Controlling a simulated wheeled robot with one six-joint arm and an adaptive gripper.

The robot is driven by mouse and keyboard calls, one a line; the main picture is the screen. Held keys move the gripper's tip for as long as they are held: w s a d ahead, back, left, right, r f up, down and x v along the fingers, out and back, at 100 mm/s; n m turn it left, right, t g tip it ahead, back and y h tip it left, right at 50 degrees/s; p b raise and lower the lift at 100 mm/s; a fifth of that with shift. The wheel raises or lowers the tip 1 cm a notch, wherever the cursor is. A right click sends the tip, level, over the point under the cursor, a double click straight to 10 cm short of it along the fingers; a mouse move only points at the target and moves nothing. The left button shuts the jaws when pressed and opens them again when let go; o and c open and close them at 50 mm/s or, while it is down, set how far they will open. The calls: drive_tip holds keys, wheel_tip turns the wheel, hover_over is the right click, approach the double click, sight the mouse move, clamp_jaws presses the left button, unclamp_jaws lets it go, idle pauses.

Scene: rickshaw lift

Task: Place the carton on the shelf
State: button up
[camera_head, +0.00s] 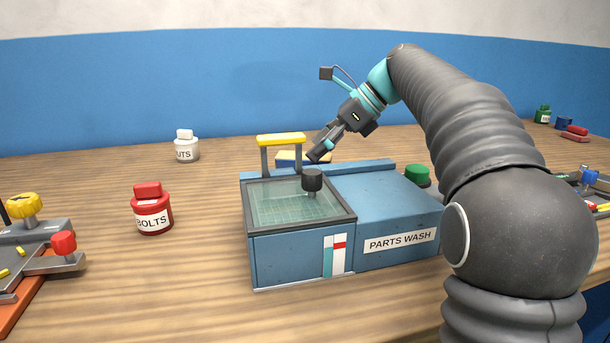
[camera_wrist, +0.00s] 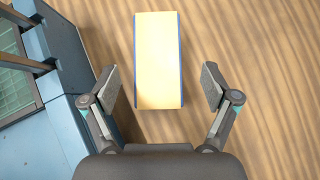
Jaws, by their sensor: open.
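The carton, a small box with a cream top and blue sides, lies on the wooden bench behind the parts washer. It is partly hidden in the head view (camera_head: 287,155) and shows clearly in the wrist view (camera_wrist: 158,50). My gripper (camera_head: 319,152) points down toward it from above. In the wrist view my gripper (camera_wrist: 161,85) is open and empty, with one finger to each side of the carton's near end and gaps on both sides. I see no shelf in either view.
The blue parts washer (camera_head: 385,205) with a glass lid and yellow handle (camera_head: 281,139) stands close to the carton. A red bolts jar (camera_head: 152,212) and a white nuts jar (camera_head: 186,148) stand left. A green knob (camera_head: 417,174) is right. Bench right of the carton is clear in the wrist view.

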sight(304, 156)
drive_tip(key=x, duration=0.4)
drive_tip(key=shift+s+f+b, duration=0.15)
drive_tip(key=shift+f+b, duration=0.05)
drive_tip(key=shift+b, duration=0.15)
drive_tip(key=shift+r, duration=0.1)
drive_tip(key=c, duration=1.6)
